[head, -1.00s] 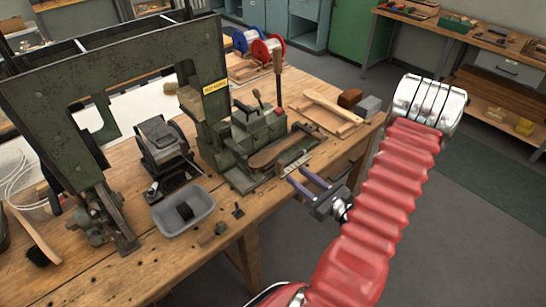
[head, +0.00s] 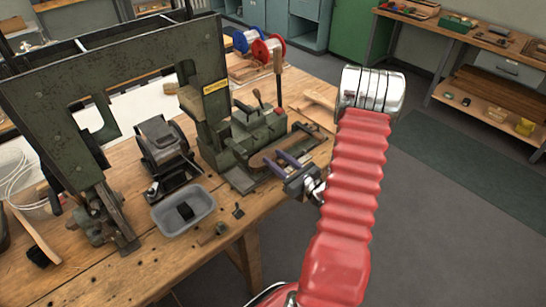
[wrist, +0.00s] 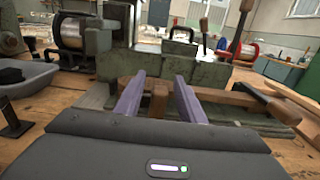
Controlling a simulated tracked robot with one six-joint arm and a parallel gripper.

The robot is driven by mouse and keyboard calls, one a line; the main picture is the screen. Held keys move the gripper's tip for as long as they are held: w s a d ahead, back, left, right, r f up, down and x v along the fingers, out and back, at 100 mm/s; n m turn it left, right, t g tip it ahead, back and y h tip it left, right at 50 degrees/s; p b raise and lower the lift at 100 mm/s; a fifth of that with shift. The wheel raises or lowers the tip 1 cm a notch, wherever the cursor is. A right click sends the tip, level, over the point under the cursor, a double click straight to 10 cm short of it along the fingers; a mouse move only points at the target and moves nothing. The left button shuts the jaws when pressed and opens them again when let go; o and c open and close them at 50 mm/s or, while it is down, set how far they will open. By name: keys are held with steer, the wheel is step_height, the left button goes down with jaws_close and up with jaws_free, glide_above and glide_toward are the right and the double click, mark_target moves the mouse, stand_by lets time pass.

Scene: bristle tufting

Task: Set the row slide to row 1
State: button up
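The green tufting machine (head: 255,125) stands on the bench, with a long wooden brush piece (head: 292,141) at its front. My gripper (head: 271,156) is at the machine's front edge, with two purple fingers apart. In the wrist view my gripper (wrist: 159,76) points at the machine's green front (wrist: 160,66). A small brown wooden block (wrist: 158,100) shows between the fingers, with a gap on both sides; I cannot tell whether it is the row slide's knob. The slide's row marks cannot be read, and my gripper hides part of the front.
A grey bin (head: 184,212) with a dark block stands at the bench's front. Blue and red spools (head: 265,47) stand behind. Open floor lies right of the bench.

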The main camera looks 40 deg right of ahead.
steer(key=shift+w, duration=0.9)
steer(key=shift+c, duration=0.6)
jaws_close()
